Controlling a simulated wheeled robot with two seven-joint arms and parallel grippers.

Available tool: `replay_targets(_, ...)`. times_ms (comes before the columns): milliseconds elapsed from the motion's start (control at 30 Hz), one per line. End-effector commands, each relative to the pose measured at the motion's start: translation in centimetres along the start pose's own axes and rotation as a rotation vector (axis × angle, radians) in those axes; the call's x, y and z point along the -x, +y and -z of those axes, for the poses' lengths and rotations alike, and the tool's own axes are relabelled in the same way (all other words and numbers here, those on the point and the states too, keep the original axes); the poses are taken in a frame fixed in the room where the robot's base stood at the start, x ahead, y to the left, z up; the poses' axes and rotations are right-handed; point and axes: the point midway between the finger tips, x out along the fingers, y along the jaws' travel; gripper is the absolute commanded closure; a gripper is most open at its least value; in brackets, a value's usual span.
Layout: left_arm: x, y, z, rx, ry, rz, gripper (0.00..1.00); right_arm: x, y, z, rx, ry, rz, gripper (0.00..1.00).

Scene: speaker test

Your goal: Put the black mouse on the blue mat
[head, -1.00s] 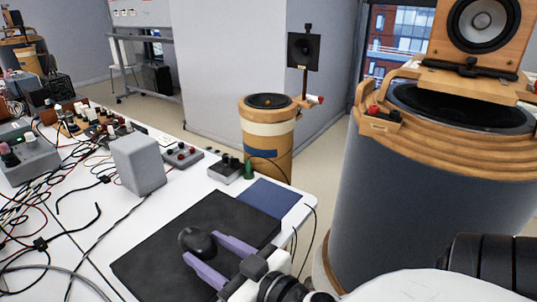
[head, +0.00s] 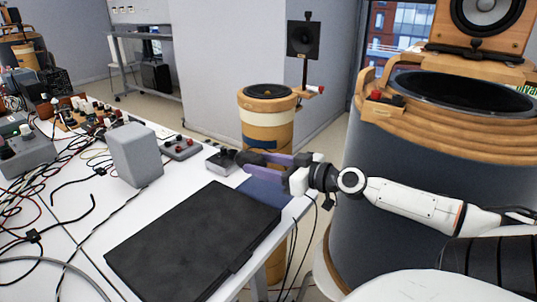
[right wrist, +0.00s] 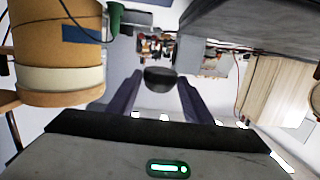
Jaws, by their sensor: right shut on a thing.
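My right gripper (head: 255,161), with purple fingers, is shut on the black mouse (head: 242,157) and holds it up in the air. The mouse also shows between the fingertips in the right wrist view (right wrist: 160,79). The blue mat (head: 268,192) lies on the white table near its right edge, just below the gripper in the head view. The gripper and mouse hide its far part. I cannot tell whether the mouse is directly above the mat. My left gripper is not in view.
A large black pad (head: 195,240) lies bare in front of the blue mat. A small knobbed box (head: 221,162) sits behind the mat, and a grey box (head: 135,155) stands to the left. Cables clutter the left. A wooden speaker column (head: 268,120) stands beyond the table.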

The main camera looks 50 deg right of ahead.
Motion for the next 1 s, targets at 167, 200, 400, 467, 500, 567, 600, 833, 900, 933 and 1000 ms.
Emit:
replay_targets(167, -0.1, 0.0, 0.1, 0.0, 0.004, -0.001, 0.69, 0.8, 2.4, -0.9, -0.009, 0.005, -0.025, 0.77)
replay_targets(200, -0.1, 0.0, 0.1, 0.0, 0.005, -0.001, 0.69, 1.0, 2.8, -1.0, -0.007, 0.005, -0.029, 0.77)
replay_targets(400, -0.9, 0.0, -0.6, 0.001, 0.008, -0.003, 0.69, 0.9, 3.3, -4.0, -0.009, 0.001, -0.032, 0.77)
replay_targets(467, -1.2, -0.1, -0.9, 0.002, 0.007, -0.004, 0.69, 0.7, 3.3, -5.2, -0.009, 0.001, -0.032, 0.77)
replay_targets(500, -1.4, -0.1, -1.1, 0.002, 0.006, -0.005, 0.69, 0.6, 3.3, -5.9, -0.009, 0.001, -0.032, 0.77)
replay_targets(567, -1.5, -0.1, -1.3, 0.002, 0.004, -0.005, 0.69, 0.4, 3.3, -6.7, -0.007, 0.002, -0.032, 0.77)
replay_targets(600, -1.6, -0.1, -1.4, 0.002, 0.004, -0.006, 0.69, 0.3, 3.3, -7.1, -0.007, 0.002, -0.032, 0.77)
replay_targets(833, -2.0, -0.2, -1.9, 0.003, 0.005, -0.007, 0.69, -0.1, 3.2, -9.7, -0.007, 0.002, -0.031, 0.77)
replay_targets(900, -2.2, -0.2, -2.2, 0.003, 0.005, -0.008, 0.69, -0.2, 3.3, -10.7, -0.007, 0.001, -0.031, 0.77)
replay_targets(933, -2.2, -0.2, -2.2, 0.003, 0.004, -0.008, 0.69, -0.2, 3.2, -10.9, -0.008, 0.001, -0.03, 0.77)
replay_targets(1000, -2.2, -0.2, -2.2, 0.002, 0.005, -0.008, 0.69, -0.3, 3.2, -11.3, -0.006, 0.001, -0.03, 0.77)
